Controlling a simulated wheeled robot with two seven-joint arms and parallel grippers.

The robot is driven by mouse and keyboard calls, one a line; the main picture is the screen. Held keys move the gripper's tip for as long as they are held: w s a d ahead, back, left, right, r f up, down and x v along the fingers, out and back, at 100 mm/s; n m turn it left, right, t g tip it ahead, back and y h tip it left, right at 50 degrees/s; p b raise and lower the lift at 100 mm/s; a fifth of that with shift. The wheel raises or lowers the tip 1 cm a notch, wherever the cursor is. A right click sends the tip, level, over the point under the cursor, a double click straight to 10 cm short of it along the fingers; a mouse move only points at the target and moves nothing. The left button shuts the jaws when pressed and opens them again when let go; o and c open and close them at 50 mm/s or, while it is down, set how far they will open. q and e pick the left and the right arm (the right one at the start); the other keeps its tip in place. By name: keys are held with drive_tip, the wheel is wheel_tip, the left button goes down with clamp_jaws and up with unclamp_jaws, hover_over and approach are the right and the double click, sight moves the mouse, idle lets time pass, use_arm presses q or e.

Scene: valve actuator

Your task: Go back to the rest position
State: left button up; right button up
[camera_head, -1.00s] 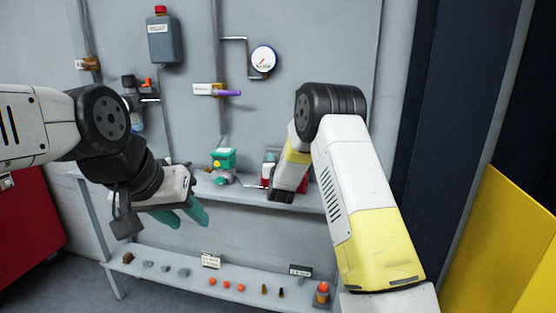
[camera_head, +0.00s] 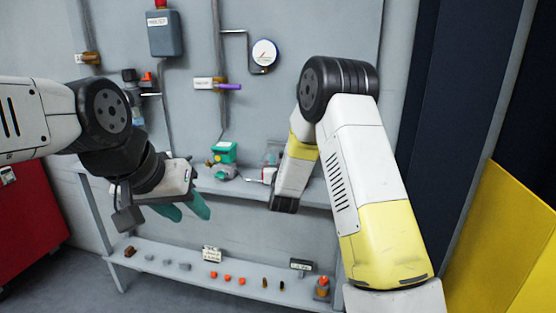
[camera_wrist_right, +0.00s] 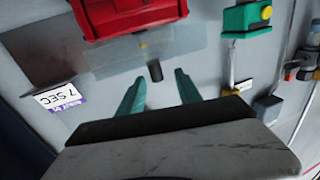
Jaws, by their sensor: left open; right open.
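My left gripper (camera_head: 194,212) hangs in front of the shelf at the left in the head view, with its teal fingers apart and nothing between them. My right arm (camera_head: 352,160) reaches over the right part of the shelf in the head view, and its forearm hides the gripper there. In the right wrist view my right gripper (camera_wrist_right: 160,76) is open and empty. A dark stub (camera_wrist_right: 155,71) under a red box (camera_wrist_right: 125,14) shows beyond its fingertips, apparently untouched. A green-topped device (camera_head: 223,153) stands on the upper shelf, between the two arms.
The upper shelf (camera_head: 233,188) and lower shelf (camera_head: 190,256) run along the wall. Small parts and labels lie on the lower one. A gauge (camera_head: 264,52) and a purple-handled valve (camera_head: 228,87) are on the wall. A yellow panel (camera_head: 510,235) stands at right.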

drive_tip(key=s+d+r+g+y, duration=0.35)
drive_tip(key=s+r+g, duration=0.25)
drive_tip(key=s+r, duration=0.65)
drive_tip(key=s+d+f+g, duration=0.1)
drive_tip(key=s+d+g, duration=0.2)
drive_tip(key=s, duration=1.2)
drive_tip(key=s+d+f+g, duration=0.1)
drive_tip(key=s+d+g, duration=0.1)
drive_tip(key=s, duration=1.3)
drive_tip(key=shift+s+d+f+n+g+h, duration=0.2)
drive_tip(key=shift+s+d+n+g+h, duration=0.2)
drive_tip(key=shift+d+h, duration=0.1)
